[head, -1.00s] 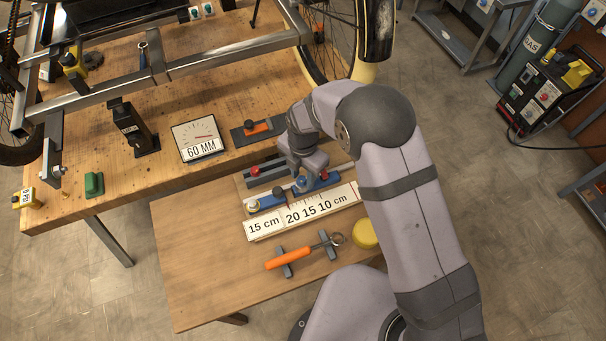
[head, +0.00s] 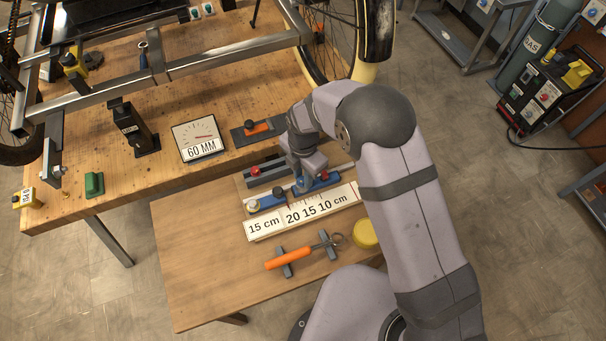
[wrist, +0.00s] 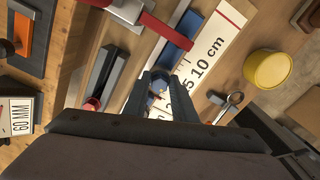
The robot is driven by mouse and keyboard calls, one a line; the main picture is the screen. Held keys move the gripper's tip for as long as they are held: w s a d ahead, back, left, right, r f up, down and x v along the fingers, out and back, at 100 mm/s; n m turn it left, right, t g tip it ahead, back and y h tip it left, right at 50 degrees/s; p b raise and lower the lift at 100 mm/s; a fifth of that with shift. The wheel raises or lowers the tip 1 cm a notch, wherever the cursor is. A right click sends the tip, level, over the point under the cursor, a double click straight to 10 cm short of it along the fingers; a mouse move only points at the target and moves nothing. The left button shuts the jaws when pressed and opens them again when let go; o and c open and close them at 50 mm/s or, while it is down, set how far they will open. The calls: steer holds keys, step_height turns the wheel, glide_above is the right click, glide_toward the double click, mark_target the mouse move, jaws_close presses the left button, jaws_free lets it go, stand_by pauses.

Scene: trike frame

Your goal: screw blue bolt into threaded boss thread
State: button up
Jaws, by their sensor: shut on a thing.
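My gripper (head: 301,184) is over the blue rail on the low front bench. Its jaws are shut on the blue bolt (wrist: 158,87), which shows small between the fingers in the wrist view. The fingers hide much of the bolt, and I cannot tell whether it still touches the rail. I cannot pick out the threaded boss with certainty; the silver trike frame (head: 240,48) stands on the back bench.
An orange-handled tool (head: 290,260) rests on two grey blocks in front of the scale. A yellow round tub (head: 364,234) is to its right. A 60 MM gauge (head: 198,139) and a black post (head: 133,130) stand on the back bench. The low bench's front left is clear.

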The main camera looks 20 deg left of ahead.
steer(key=shift+m, duration=0.9)
steer(key=shift+m, duration=0.8)
steer(key=shift+s+d+m, duration=0.1)
steer(key=shift+m, duration=0.8)
